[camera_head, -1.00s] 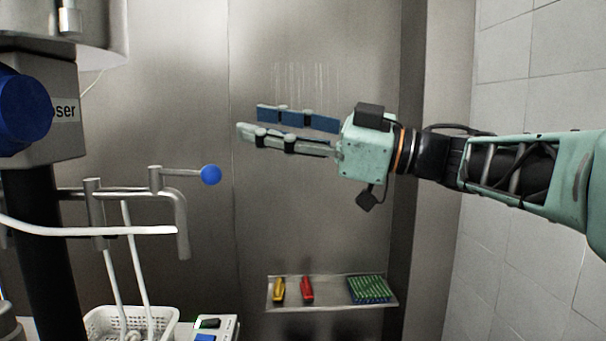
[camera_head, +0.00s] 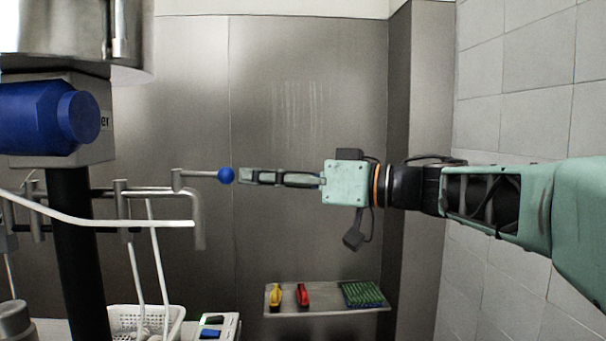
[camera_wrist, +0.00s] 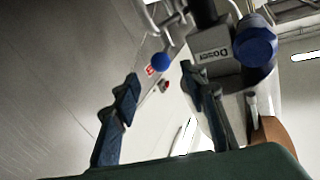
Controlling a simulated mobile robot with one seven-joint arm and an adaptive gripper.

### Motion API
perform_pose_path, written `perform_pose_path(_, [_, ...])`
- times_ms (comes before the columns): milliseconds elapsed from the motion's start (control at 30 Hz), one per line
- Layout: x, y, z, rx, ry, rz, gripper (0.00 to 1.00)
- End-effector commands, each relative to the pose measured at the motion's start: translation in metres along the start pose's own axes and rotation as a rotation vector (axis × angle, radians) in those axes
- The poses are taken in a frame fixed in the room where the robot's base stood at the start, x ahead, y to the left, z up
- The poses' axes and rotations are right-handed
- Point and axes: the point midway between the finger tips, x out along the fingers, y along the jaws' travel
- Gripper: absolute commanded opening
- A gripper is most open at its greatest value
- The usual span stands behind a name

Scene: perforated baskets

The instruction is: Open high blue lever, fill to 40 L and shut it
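The high blue lever is a grey rod with a blue ball knob (camera_head: 226,175) on top of the pipework at left. In the wrist view the knob (camera_wrist: 160,62) appears in the gap between my fingertips. My gripper (camera_head: 242,176) is level with the knob, its fingertips pointing left, just right of it; I cannot tell whether they touch. In the wrist view my gripper (camera_wrist: 159,74) is open and empty, with two dark blue-green fingers apart. No volume reading is legible.
A doser box with a blue cylinder (camera_head: 50,118) and a steel vessel (camera_head: 70,38) stand at left. A white perforated basket (camera_head: 145,320) is below. A wall shelf (camera_head: 325,311) holds yellow, red and green items. A tiled wall is at right.

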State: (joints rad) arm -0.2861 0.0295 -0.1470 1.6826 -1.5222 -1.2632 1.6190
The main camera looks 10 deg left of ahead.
Motion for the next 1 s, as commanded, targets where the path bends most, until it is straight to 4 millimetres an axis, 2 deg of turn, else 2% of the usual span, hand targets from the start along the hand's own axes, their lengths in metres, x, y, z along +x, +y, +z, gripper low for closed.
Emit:
perform_pose_path(33, [0.012,-0.001,0.000,0.000,-0.002,-0.005,0.40])
perform_pose_path(200, [0.044,-0.001,0.000,-0.001,-0.002,-0.004,0.40])
perform_pose_path(400, [0.071,-0.001,-0.001,-0.002,-0.001,-0.003,0.40])
perform_pose_path(567, [0.080,-0.001,-0.001,-0.002,0.000,-0.002,0.40])
perform_pose_path(800, [0.080,-0.001,0.000,-0.002,0.000,-0.001,0.40])
perform_pose_path(833, [0.080,-0.001,0.000,-0.003,0.000,-0.001,0.39])
perform_pose_path(1000, [0.080,-0.001,0.000,-0.003,0.000,-0.001,0.20])
